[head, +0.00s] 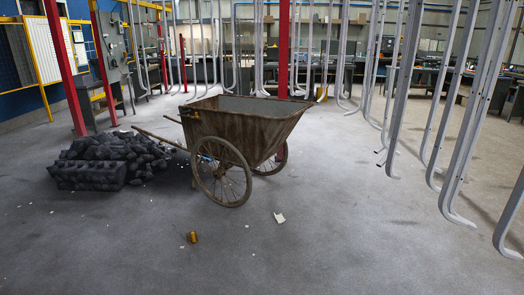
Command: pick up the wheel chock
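A small yellow-brown object (192,237) lies on the floor in front of the cart; it may be the wheel chock, but it is too small to tell. No other thing in the head view is clearly a wheel chock. Neither of my grippers is in view.
A rusty two-wheeled cart (238,125) stands mid-floor, its handles pointing left. A pile of dark lumps (112,158) lies left of it. A pale scrap (279,218) lies in front. Bent metal frames (470,120) hang at right. The foreground floor is mostly clear.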

